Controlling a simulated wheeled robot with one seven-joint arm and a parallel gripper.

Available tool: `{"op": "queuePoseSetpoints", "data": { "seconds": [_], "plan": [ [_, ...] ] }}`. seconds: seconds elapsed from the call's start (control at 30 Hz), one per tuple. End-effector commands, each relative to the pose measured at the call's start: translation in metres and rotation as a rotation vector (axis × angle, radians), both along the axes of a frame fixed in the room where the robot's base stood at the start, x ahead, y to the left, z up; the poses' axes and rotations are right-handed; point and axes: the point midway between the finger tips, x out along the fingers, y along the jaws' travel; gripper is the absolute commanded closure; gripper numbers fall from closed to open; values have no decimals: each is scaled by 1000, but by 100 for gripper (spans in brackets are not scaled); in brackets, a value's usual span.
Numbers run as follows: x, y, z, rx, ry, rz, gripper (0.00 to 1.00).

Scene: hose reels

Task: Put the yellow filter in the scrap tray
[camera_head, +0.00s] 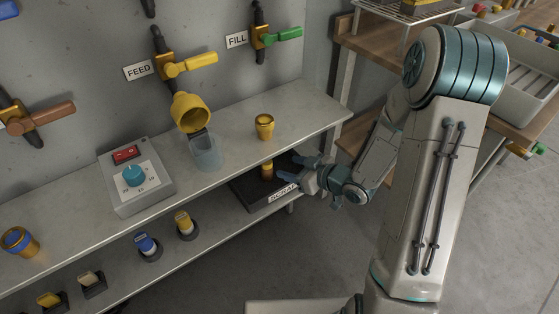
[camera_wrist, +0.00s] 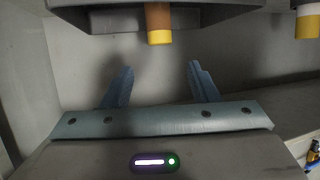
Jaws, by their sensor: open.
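The yellow filter (camera_head: 267,170), brownish with a yellow band, stands upright in the dark scrap tray (camera_head: 240,192), whose front label is partly covered by my gripper. In the wrist view the filter (camera_wrist: 159,25) shows at the top, cut off by the edge, with the dark tray (camera_wrist: 225,18) around it. My gripper (camera_head: 308,172) is beside the tray's right end in the head view. In the wrist view its two blue fingers (camera_wrist: 160,85) are spread wide with nothing between them, apart from the filter.
A yellow housing head (camera_head: 190,112) hangs on the wall over a clear bowl (camera_head: 206,152). A blue cartridge (camera_head: 147,245) and a yellow-and-white one (camera_head: 185,224) stand in holders left of the tray.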

Motion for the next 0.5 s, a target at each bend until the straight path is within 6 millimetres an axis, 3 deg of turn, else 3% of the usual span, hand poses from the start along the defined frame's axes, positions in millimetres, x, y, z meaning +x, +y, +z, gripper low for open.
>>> {"op": "queuePoseSetpoints", "data": {
  "seconds": [0.27,0.5],
  "plan": [
    [-15,-18,10,0,0,0,46],
    [-6,-33,12,-123,22,-70,46]
  ]
}}
